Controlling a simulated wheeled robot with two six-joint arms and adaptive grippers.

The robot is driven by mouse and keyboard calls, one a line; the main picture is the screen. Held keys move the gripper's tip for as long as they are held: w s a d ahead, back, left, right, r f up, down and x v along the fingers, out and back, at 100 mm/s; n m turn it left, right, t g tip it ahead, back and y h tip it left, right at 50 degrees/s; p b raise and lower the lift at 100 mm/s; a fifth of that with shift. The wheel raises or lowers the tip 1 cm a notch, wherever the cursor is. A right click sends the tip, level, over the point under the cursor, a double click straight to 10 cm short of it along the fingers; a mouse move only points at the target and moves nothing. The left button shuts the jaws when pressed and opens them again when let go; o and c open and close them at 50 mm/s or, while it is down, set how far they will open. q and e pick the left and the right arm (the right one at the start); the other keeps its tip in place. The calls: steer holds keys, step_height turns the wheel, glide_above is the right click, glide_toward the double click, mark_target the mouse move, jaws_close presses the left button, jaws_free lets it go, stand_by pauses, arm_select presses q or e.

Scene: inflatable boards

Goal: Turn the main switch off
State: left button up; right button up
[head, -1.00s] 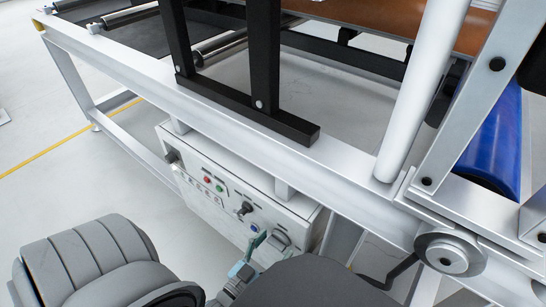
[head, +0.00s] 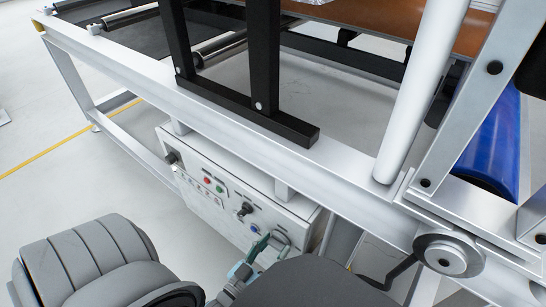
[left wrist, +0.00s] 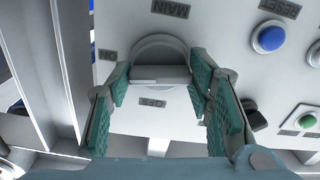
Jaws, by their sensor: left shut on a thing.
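The main switch (left wrist: 160,50) is a round grey rotary switch with a raised bar handle on the white control box. In the left wrist view its handle lies crosswise in the picture, with the ON label (left wrist: 105,55) at its left and the OFF label (left wrist: 152,103) below. The switch also shows at the box's right end in the head view (head: 282,238), partly hidden by my gripper. My left gripper (left wrist: 158,82) has its teal-padded fingers at both ends of the handle and is shut on it. My right gripper is not in view.
The control box (head: 225,190) hangs under the conveyor's metal frame (head: 220,125). Near the switch are a blue reset button (left wrist: 269,38), a green button (left wrist: 306,121) and a black knob (head: 245,209). A frame leg stands right of the box.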

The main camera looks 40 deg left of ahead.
arm_select(q)
steer(key=shift+n, duration=0.8)
steer(key=n+p, duration=0.1)
steer(key=n, duration=1.3)
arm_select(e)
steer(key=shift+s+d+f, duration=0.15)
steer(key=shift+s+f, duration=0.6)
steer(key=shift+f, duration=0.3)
arm_select(q)
steer(key=o, duration=1.1)
steer(key=shift+o, duration=0.2)
